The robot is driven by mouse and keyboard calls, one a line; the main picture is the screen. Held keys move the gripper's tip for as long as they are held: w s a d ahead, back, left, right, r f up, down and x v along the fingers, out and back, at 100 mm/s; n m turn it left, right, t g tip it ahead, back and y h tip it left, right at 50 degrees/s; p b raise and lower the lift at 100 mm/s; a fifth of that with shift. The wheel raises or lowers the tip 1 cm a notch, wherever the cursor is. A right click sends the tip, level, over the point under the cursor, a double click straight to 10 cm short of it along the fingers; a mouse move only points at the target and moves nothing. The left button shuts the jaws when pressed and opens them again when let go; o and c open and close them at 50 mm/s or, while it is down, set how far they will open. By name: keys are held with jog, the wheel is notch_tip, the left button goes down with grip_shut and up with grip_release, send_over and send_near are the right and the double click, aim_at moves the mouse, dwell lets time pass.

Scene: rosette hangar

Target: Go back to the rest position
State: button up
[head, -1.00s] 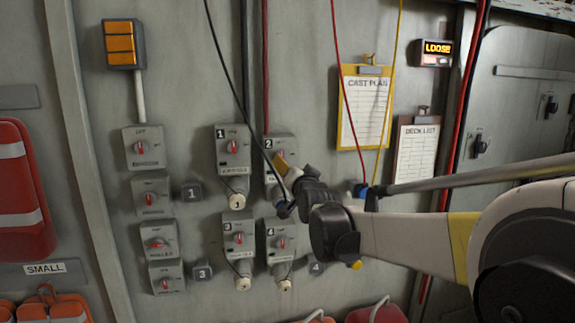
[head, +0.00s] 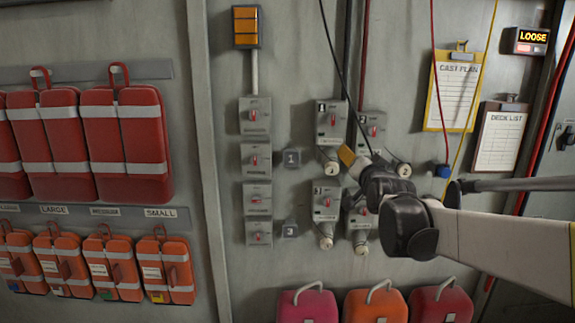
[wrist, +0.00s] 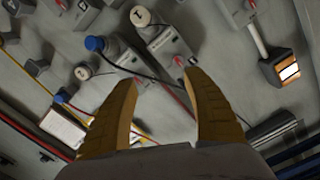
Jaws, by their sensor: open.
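My gripper (head: 352,160) is in front of the wall in the head view, near the numbered switch boxes. In the wrist view, its two yellow fingers (wrist: 165,95) stand apart with nothing between them. Switch box 1 (head: 332,125) and switch box 2 (head: 374,128) are just above the gripper in the head view. Switch box 3 (head: 325,200) is below and to its left. Another switch box (head: 359,220) is below it, partly hidden by my arm. I cannot tell how far the fingers are from the wall.
Red packs (head: 125,140) and orange packs (head: 165,270) hang at the left. A cast plan clipboard (head: 452,92) and a deck list clipboard (head: 500,138) hang at the right, with a LOOSE display (head: 531,37) above. A black cable (head: 335,75) hangs close to my gripper. Coloured cases (head: 375,305) stand below.

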jog(key=s+d+f+n+g+b, duration=0.1)
jog(key=s+f+n+g+b, duration=0.2)
jog(key=s+f+b, duration=0.8)
jog(key=s+d+f+n+g+b, duration=0.1)
jog(key=s+f+n+g+b, duration=0.2)
jog(key=s+f, duration=2.4)
notch_tip(320, 180, down, 9)
jog(key=g+b, duration=0.4)
jog(key=b, duration=0.5)
jog(key=shift+s, duration=0.25)
